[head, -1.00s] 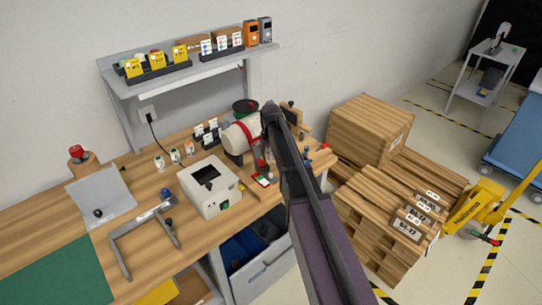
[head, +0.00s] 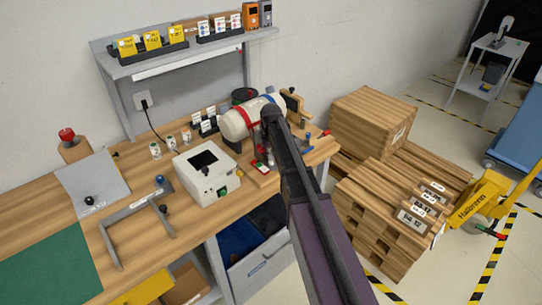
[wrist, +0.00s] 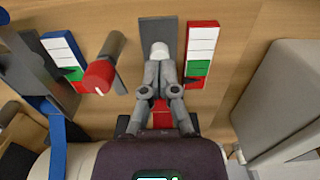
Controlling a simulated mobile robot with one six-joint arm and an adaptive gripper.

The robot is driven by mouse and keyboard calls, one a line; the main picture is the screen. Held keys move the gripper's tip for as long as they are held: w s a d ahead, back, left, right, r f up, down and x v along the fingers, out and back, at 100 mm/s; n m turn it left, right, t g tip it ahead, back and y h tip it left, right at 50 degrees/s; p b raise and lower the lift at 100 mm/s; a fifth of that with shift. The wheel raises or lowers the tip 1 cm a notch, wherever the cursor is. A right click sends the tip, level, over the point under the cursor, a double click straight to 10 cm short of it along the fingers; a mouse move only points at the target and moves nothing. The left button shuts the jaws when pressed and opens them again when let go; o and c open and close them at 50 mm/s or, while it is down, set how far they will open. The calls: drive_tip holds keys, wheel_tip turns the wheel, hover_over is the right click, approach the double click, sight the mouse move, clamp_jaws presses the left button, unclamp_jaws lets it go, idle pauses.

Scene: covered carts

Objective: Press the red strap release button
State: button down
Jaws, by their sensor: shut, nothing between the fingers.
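A white tank (head: 233,125) lies on the workbench with a red strap (head: 250,118) and a blue strap (head: 269,99) around it. In the wrist view my gripper (wrist: 161,64) is shut and empty, pointing at a grey plate (wrist: 171,27) with a pale round end at its fingertips. I cannot tell whether that end is a button or part of my fingers. Right of it is a red-edged gauge (wrist: 203,52). Left are a red-ended knob (wrist: 98,77) on a grey handle and a blue-edged gauge (wrist: 63,52). The red strap (wrist: 161,113) shows between my fingers.
A white box device (head: 207,172) stands left of the tank. A grey frame (head: 135,221) lies further left. A shelf (head: 190,50) runs behind. Wooden crates and pallets (head: 385,205) stand right of the bench. A grey block (wrist: 285,100) is at right in the wrist view.

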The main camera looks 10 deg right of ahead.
drive_tip(key=shift+f, duration=0.5)
drive_tip(key=shift+b, duration=0.3)
drive_tip(key=shift+f+b, duration=0.7)
drive_tip(key=shift+s+f, duration=0.1)
drive_tip(key=shift+f, duration=0.05)
drive_tip(key=shift+s+b, duration=0.3)
drive_tip(key=shift+b, duration=0.05)
drive_tip(key=shift+w+f, duration=0.1)
drive_tip(key=r+p, duration=0.3)
drive_tip(key=p, duration=0.1)
drive_tip(key=shift+w+r, duration=0.25)
drive_tip(key=shift+r, duration=0.1)
wheel_tip(320, 180, up, 11)
drive_tip(key=p, duration=1)
drive_tip(key=shift+p, duration=0.4)
